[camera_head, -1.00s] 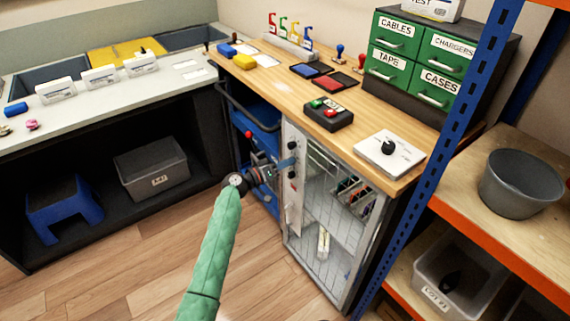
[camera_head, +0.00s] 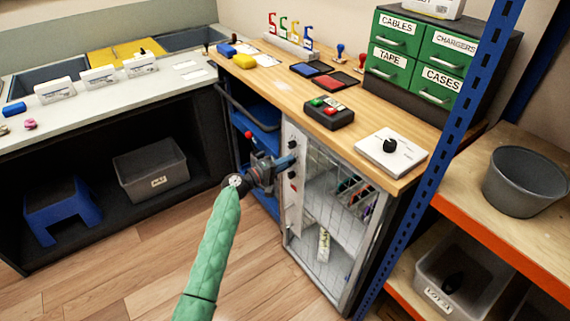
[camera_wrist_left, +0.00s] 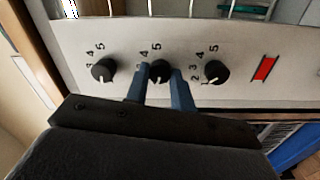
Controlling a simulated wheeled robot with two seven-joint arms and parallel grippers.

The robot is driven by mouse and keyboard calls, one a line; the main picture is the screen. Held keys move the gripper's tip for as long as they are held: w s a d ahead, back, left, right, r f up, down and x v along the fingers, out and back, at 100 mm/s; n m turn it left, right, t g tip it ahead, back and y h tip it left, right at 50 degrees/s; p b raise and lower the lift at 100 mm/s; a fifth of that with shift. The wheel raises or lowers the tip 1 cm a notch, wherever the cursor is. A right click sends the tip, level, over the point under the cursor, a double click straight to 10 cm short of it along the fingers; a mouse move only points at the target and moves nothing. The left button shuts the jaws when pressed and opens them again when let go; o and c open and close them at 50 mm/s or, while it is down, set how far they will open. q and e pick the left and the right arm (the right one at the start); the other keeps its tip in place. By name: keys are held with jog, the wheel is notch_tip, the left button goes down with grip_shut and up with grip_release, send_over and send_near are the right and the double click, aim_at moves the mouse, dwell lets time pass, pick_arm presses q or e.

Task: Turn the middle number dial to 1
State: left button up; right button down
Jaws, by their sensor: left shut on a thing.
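My left gripper (camera_head: 288,161) reaches the dial panel (camera_head: 291,205) on the front edge of the wire-door cabinet. In the left wrist view, three black dials with white pointer lines sit in a row on the panel (camera_wrist_left: 235,92). The blue fingers of my left gripper (camera_wrist_left: 165,82) are on either side of the middle dial (camera_wrist_left: 159,72) and shut on it. The dial to its left (camera_wrist_left: 104,71) and the one to its right (camera_wrist_left: 214,72) are free. The fingers hide part of the middle dial's numbers; 4 and 5 show above it. My right gripper is not in view.
A red indicator (camera_wrist_left: 264,68) is on the same panel. The wire-door cabinet (camera_head: 325,215) stands under the wooden worktop (camera_head: 290,82). A blue rack upright (camera_head: 440,140) stands to the right. The wooden floor (camera_head: 110,265) in front is clear.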

pick_arm(q)
jog(key=shift+n, duration=0.5)
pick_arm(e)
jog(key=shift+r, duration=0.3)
pick_arm(q)
jog(key=o, duration=1)
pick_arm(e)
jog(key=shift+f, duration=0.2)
pick_arm(q)
jog(key=b+v, duration=0.1)
jog(key=v, duration=0.6)
jog(key=shift+s+a, duration=0.2)
jog(key=shift+a, duration=0.15)
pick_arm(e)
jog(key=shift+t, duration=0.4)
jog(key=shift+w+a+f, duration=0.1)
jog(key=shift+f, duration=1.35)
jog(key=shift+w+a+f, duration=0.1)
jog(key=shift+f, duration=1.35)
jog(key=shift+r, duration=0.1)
